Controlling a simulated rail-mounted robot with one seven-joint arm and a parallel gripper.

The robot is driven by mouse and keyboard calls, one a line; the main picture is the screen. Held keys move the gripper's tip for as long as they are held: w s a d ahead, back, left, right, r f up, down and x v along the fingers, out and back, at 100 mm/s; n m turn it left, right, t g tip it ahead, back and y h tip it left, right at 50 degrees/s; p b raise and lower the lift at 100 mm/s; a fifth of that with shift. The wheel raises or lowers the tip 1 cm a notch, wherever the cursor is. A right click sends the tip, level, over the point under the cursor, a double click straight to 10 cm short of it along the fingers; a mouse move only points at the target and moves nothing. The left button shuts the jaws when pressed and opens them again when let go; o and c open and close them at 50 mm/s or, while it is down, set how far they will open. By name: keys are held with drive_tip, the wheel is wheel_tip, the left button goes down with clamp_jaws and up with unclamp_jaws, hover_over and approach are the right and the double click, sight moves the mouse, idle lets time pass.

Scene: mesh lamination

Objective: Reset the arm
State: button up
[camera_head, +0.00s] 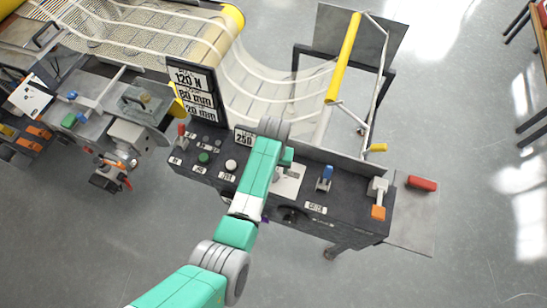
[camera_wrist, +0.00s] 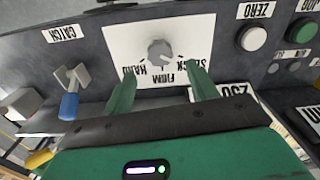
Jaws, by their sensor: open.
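My gripper (camera_wrist: 161,80) shows in the wrist view with its two green fingers apart and nothing between them. In the head view my teal arm reaches up from the bottom to the console's middle and hides most of the gripper. The white plate (camera_head: 289,181) shows partly beside it.
A sign board (camera_head: 196,92) and a mesh web with a yellow roller (camera_head: 344,57) stand behind. Floor in front is clear.

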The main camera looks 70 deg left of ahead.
drive_tip(key=shift+r, duration=0.95)
drive_tip(key=w+d+r+m+t+y+p, duration=0.1)
drive_tip(key=w+d+r+t+y, duration=0.15)
drive_tip(key=w+r, duration=0.55)
drive_tip(key=w+d+r+m+t+y+p, duration=0.1)
drive_tip(key=w+r+m+t, duration=0.3)
drive_tip(key=r, duration=0.6)
drive_tip(key=w+d+r+n+t+y+p, duration=0.1)
drive_tip(key=w+r+y, duration=0.1)
drive_tip(key=w+r, duration=0.65)
drive_tip(key=w+d+r+m+t+p, duration=0.1)
drive_tip(key=w+d+r+t, duration=0.15)
drive_tip(key=d+r, duration=0.55)
drive_tip(key=w+d+r+m+t+p, duration=0.1)
drive_tip(key=w+d+r+m+t, duration=0.2)
drive_tip(key=r, duration=0.9)
drive_tip(key=s+d+r+m+t+h, duration=0.1)
drive_tip(key=s+d+r+t, duration=0.3)
drive_tip(key=d+r, duration=0.4)
drive_tip(key=s+d+r+m+t+h+p, duration=0.1)
drive_tip(key=s+d+r+t, duration=0.3)
drive_tip(key=r, duration=0.7)
drive_tip(key=s+d+r+m+t+h+p, duration=0.1)
drive_tip(key=s+d+r+t+h, duration=0.2)
drive_tip(key=s+d+r, duration=0.4)
drive_tip(key=d+r+t, duration=0.1)
drive_tip(key=d+r, duration=0.2)
drive_tip(key=d, duration=0.1)
drive_tip(key=shift+d+m, duration=0.4)
